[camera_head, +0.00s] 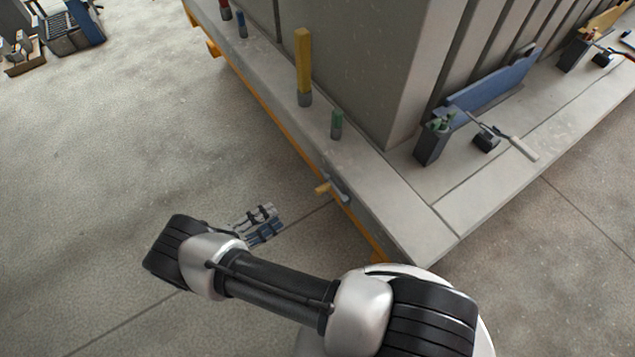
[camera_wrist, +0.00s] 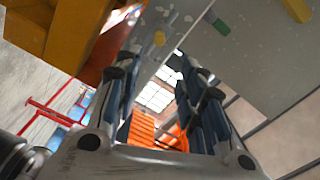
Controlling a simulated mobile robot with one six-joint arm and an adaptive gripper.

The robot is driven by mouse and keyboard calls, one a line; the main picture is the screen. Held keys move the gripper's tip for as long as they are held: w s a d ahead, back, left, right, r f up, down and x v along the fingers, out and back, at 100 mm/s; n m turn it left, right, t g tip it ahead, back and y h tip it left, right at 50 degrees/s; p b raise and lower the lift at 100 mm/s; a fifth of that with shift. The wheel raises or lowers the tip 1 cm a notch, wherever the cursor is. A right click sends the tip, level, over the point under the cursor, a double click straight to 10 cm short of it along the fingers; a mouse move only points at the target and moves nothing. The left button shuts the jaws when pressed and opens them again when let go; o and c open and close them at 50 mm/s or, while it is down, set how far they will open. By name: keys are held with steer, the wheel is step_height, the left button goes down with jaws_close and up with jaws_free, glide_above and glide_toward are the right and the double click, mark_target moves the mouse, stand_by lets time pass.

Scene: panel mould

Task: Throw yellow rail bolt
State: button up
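A small yellow bolt handle (camera_head: 322,188) sticks out from the side rail of the concrete mould (camera_head: 405,212), with a grey metal fitting (camera_head: 341,190) beside it. My gripper (camera_head: 258,223) is left of and below it in the head view, apart from it, with a visible gap. In the wrist view my gripper (camera_wrist: 160,65) has its two fingers spread with nothing between them.
A yellow post (camera_head: 304,65) and a green peg (camera_head: 337,123) stand on the mould's ledge. A blue bracket (camera_head: 490,85) and a dark holder (camera_head: 430,148) sit on the right ledge. Crates (camera_head: 72,30) stand far left.

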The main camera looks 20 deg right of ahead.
mark_target(317, 193)
steer(key=x, duration=1.7)
steer(key=shift+s+d, duration=0.1)
steer(key=shift+c, duration=0.3)
jaws_close()
